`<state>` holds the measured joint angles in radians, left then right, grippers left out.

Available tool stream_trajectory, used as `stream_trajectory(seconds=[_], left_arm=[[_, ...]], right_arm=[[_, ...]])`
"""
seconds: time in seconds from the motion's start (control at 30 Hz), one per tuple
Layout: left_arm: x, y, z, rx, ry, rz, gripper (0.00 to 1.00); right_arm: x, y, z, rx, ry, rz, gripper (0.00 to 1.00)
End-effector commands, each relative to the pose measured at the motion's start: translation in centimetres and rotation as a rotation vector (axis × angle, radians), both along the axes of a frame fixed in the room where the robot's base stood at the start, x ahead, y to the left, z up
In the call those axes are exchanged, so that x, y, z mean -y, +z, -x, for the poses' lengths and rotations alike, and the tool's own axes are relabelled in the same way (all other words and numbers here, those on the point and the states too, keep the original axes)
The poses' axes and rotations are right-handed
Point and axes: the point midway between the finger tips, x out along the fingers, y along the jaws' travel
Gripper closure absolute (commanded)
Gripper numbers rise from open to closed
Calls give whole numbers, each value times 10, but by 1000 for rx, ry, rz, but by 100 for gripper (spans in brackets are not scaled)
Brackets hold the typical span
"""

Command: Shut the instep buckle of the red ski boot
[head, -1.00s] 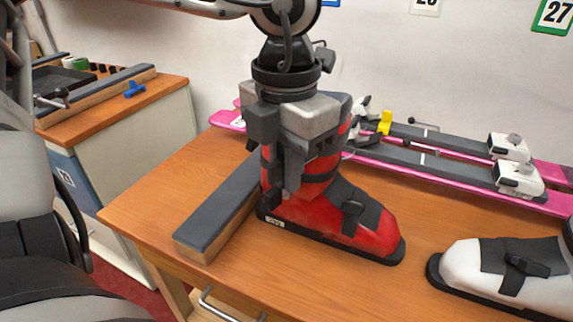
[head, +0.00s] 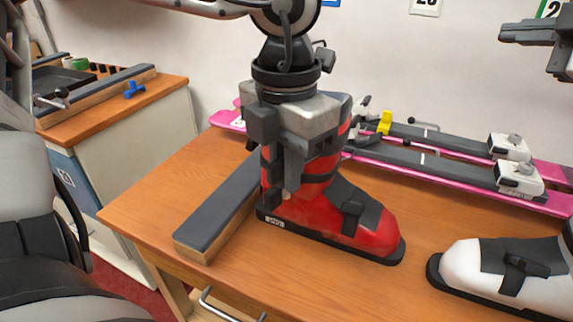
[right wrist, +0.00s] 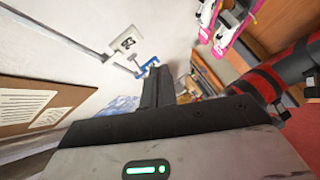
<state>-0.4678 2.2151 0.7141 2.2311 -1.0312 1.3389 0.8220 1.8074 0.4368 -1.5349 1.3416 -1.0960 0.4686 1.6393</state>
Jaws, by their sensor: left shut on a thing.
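The red ski boot (head: 328,222) stands upright on the bench, toe to the right, in the head view. A dark strap with a black buckle (head: 353,209) lies over its instep; I cannot tell whether the lever is fully down. My left gripper (head: 293,172) comes from above and is shut on the boot's upper shaft, hiding much of it. My right gripper (head: 527,34) is at the upper right, high above the bench and well away from the boot. Its two fingers lie close together in the right wrist view (right wrist: 157,85), with nothing seen between them.
A white boot (head: 490,272) stands at the lower right. Pink skis (head: 455,183) with bindings lie along the wall behind. A dark-topped wooden block (head: 220,214) lies left of the red boot. Another bench (head: 120,105) is at the left. The bench front is clear.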

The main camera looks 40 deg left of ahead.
Motion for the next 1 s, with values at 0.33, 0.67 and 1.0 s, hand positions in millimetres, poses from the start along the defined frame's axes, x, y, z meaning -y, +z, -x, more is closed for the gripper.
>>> stream_trajectory(seconds=[0.33,0.67,1.0], left_arm=[[0,1,-1,3,1,0,100],[0,1,-1,3,1,0,100],[0,1,-1,3,1,0,100]], right_arm=[[-107,-41,133,-131,231,382,100],[-101,-116,210,-239,179,846,100],[-95,-144,215,-262,138,930,100]])
